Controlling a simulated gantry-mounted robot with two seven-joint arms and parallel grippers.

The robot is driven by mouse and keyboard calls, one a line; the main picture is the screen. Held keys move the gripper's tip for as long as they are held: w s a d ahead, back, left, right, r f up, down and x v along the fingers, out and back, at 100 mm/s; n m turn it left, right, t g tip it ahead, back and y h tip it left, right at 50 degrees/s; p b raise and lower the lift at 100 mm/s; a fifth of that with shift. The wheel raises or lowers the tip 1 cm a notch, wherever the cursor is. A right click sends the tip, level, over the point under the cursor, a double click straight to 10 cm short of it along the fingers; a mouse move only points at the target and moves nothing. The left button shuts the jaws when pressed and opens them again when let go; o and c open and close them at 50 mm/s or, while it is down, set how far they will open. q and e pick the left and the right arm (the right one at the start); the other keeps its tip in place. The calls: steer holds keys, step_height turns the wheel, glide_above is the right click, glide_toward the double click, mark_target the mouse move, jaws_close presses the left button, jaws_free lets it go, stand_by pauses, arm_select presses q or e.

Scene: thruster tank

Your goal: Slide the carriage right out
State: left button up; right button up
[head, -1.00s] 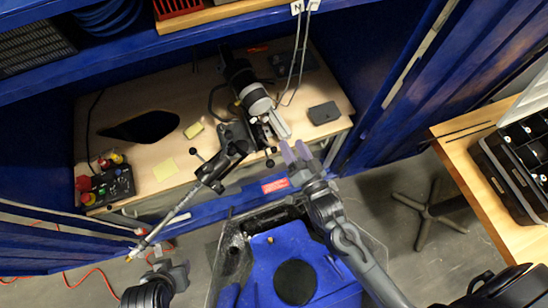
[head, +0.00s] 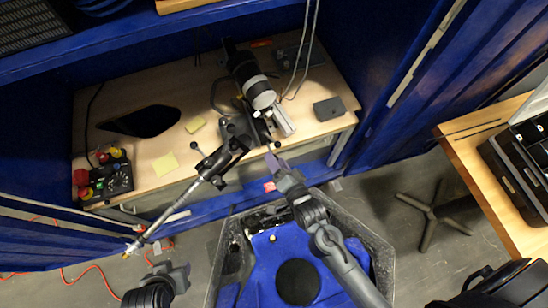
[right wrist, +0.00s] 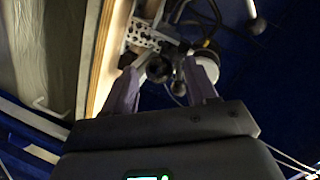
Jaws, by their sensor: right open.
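The carriage appears to be the dark mount (head: 238,132) on the metal rail (head: 284,122), under a black cylinder with a white band (head: 256,92). A long rod arm (head: 180,205) slopes from it toward the lower left. A small black ball knob (head: 277,144) sits at its front, near the bench edge. My right gripper (head: 275,167) is open just in front of this knob. In the right wrist view its purple fingers (right wrist: 160,84) are spread, with a dark round knob (right wrist: 158,70) showing between and beyond the tips. My left gripper (head: 172,273) is low at left, away from the carriage; its jaw opening is unclear.
The carriage stands on a wooden bench (head: 165,110) inside a blue enclosure. A control box with buttons (head: 104,178) is at left and a dark box (head: 329,109) at right. Blue walls flank the bench. A wooden table (head: 480,170) stands far right.

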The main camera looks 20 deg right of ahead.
steer(key=shift+x, duration=1.1)
jaws_close()
